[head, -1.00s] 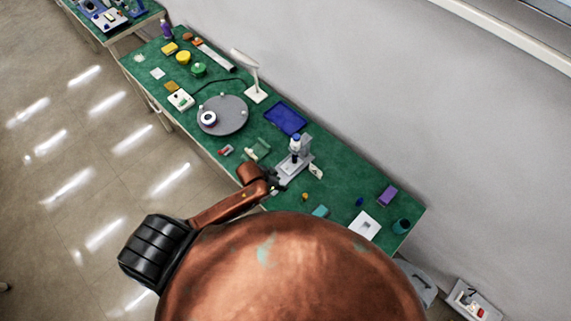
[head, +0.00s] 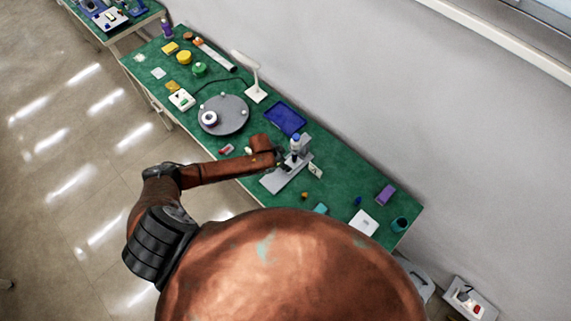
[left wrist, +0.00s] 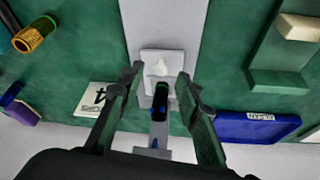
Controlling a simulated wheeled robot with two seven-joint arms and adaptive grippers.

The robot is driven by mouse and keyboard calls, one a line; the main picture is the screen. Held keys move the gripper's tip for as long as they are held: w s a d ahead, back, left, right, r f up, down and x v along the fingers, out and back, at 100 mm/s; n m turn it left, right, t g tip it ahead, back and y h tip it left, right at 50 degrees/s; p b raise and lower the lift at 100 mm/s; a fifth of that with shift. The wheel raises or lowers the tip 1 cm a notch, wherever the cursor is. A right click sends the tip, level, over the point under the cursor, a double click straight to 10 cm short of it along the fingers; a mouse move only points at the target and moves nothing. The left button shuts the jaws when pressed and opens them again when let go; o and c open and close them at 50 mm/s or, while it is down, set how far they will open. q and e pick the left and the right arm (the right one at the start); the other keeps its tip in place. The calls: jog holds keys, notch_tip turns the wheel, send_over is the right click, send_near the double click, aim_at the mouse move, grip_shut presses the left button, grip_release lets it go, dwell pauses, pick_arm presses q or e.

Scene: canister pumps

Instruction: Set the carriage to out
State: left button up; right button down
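The pump stand (head: 300,146) is a grey upright with a blue top, standing on a long pale grey base (head: 272,182) on the green table. In the left wrist view the base runs as a grey strip (left wrist: 164,18), with a pale block bearing a small white knob (left wrist: 161,66), which looks like the carriage. A dark cylinder (left wrist: 160,96) sits just below it. My left gripper (left wrist: 157,78) is open, its fingers on either side of the block and cylinder, with gaps visible. In the head view it (head: 283,160) is beside the upright, partly hidden. My right gripper is not in view.
A blue tray (head: 285,117) and a grey round plate (head: 222,114) lie farther along the table.

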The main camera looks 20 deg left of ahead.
pick_arm(q)
jog(key=shift+w+d+f, duration=0.15)
jog(key=shift+f, duration=0.3)
grip_shut()
dwell(0.5)
